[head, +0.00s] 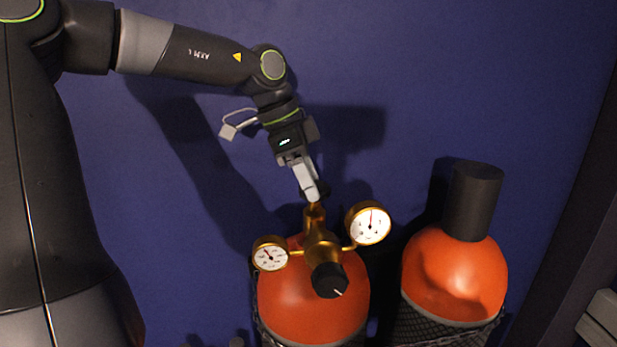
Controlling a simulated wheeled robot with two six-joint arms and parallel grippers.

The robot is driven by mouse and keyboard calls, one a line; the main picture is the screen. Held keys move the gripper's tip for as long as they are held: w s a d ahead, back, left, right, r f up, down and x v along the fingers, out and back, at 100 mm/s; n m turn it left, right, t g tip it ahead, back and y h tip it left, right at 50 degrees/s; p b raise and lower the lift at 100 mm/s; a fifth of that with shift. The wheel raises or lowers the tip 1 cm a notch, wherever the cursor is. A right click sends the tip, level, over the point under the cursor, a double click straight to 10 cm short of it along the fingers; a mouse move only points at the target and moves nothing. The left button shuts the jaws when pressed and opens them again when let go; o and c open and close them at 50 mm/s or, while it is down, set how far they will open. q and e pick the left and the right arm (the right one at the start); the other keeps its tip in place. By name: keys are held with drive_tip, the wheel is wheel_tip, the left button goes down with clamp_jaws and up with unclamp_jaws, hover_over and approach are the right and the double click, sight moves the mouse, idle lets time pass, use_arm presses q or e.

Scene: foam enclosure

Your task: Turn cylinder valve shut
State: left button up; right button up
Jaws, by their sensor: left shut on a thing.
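A red-orange gas cylinder (300,305) stands at the lower middle of the head view. A brass valve and regulator (318,250) sit on its top. A small gauge (270,253) is on the left and a larger gauge (368,223) on the right. A black knob (329,280) with a white mark faces me. My left gripper (312,192) reaches down from above and is shut on the dark valve handwheel (319,190) at the top of the brass stem. The fingers hide part of the handwheel. My right gripper is not in view.
A second red-orange cylinder (455,275) with a black cap (473,200) stands to the right, with dark mesh around its lower part. A blue wall (420,70) is close behind. A dark post (580,190) and a grey object (602,320) are at the right edge.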

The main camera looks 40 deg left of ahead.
use_arm(q)
drive_tip(key=shift+w+m, duration=0.1)
drive_tip(key=shift+m, duration=0.5)
drive_tip(key=shift+w+a+m+g+h, duration=0.1)
drive_tip(key=shift+m+g+h, duration=0.35)
drive_tip(key=shift+m, duration=1.05)
drive_tip(key=o, duration=1)
drive_tip(key=shift+c, duration=0.2)
